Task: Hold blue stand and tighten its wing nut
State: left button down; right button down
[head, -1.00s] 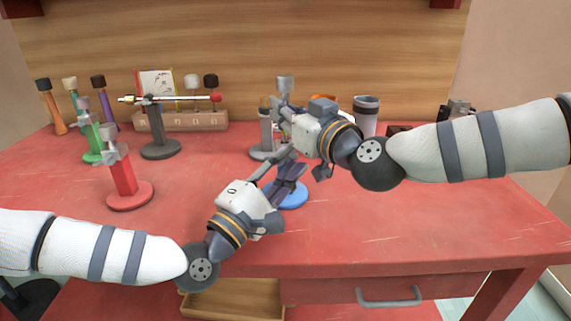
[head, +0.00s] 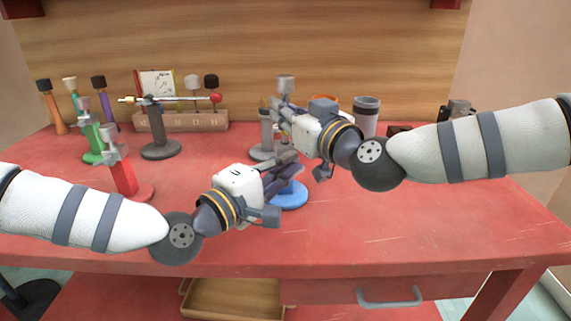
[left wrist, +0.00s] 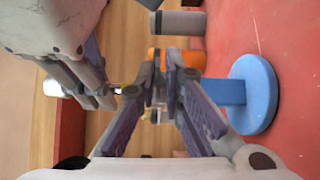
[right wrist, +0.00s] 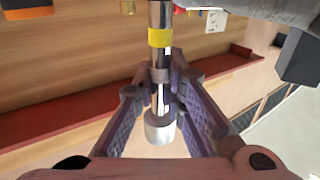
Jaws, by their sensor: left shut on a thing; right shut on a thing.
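The blue stand's round base (head: 290,197) is on the red table, partly behind my left gripper; its base (left wrist: 262,95) and short column (left wrist: 222,92) also show in the left wrist view. My left gripper (head: 296,163) is shut at the stand's top; its fingertips (left wrist: 160,92) cover the part they grip, and I cannot make out the wing nut. My right gripper (head: 275,108) is higher and farther back. In the right wrist view its fingertips (right wrist: 160,76) are shut on a silver rod (right wrist: 160,100) with a yellow band.
A red stand (head: 122,175), a green stand (head: 88,140) and a dark grey stand (head: 158,135) with a rod are to the left. A grey cup (head: 366,113) and an orange thing (head: 322,99) are behind. The table's right front is clear.

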pick_arm(q)
jog(key=shift+r, duration=0.15)
jog(key=c, duration=1.8)
grip_release()
jog(key=v, duration=1.2)
pick_arm(e)
jog(key=c, duration=1.6)
grip_release()
